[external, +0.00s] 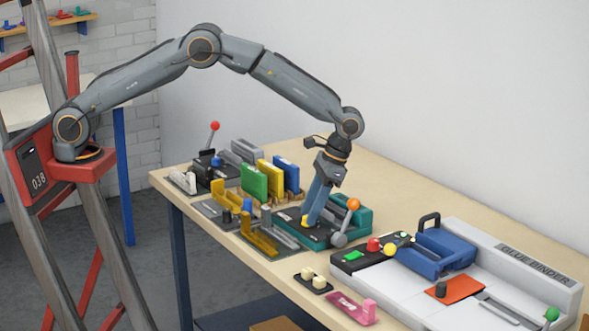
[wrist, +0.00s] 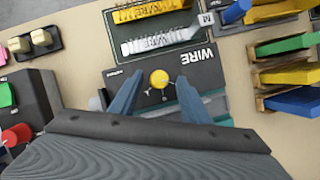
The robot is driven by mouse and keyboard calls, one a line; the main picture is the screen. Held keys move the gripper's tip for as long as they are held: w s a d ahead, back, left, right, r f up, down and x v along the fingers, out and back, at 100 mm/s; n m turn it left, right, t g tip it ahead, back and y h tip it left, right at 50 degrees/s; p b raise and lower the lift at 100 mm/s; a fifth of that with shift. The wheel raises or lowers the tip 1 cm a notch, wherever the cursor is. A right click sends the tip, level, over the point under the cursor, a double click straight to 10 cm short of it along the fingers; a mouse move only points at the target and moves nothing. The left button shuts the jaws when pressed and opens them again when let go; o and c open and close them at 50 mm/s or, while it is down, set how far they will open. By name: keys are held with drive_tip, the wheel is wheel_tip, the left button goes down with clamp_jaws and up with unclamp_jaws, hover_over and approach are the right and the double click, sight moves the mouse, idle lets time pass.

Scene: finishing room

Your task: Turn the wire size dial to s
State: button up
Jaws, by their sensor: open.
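The wire size dial is a small yellow knob (wrist: 159,78) on the black panel (wrist: 201,62) of the teal wire machine (external: 359,216). White marks surround the dial in the wrist view, but they are too small to read, and I cannot tell which one it points to. My gripper (external: 309,214) points down over the panel. In the wrist view its two blue fingers (wrist: 159,88) are open, one on each side of the dial, with visible gaps. The dial also shows at the fingertips in the external view (external: 305,221).
A lever with an orange ball (external: 353,204) rises close to the right of my gripper. A tray of wire combs (wrist: 160,38) lies beside the panel. Green, yellow and blue blocks (external: 254,182) stand behind. The glue binder (external: 520,262) fills the right end.

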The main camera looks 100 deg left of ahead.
drive_tip(key=shift+s+f, duration=0.15)
drive_tip(key=shift+f, duration=0.15)
drive_tip(key=c, duration=1)
drive_tip(key=shift+d+f+m+y+b, duration=0.15)
drive_tip(key=shift+m+y+b, duration=0.15)
drive_tip(key=shift+m+b, duration=0.35)
drive_tip(key=o, duration=1)
drive_tip(key=shift+r, duration=0.2)
